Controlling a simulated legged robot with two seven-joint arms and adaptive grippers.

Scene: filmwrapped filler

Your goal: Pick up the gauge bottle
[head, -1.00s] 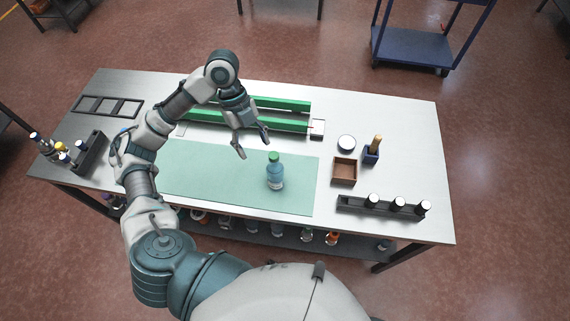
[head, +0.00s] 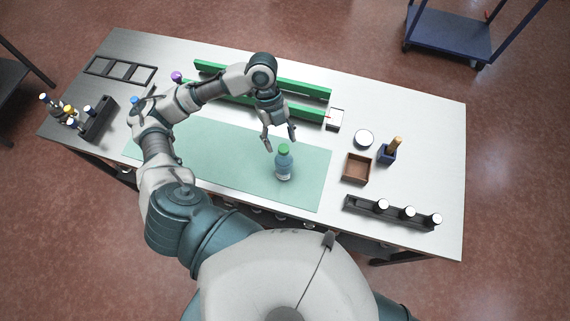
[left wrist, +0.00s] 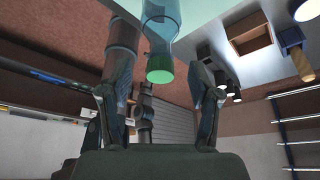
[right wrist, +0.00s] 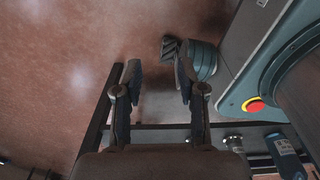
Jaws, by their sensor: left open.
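A blue, clear bottle with a green cap (head: 283,166) stands upright on the green mat (head: 235,160); I take it as the gauge bottle. My left gripper (head: 281,146) is open just behind and above the bottle, with its fingers pointing down toward the cap. In the left wrist view the bottle (left wrist: 163,35) shows its cap between the two spread fingers of the left gripper (left wrist: 160,95), with no contact visible. My right gripper (right wrist: 158,75) is open and empty in the right wrist view, over the floor beside the table. It is outside the head view.
A brown open box (head: 356,168), a blue holder (head: 387,153) and a round white-topped item (head: 364,138) stand right of the mat. A black rack (head: 395,212) with white-capped bottles lies front right. Green rails (head: 300,108) run behind the mat.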

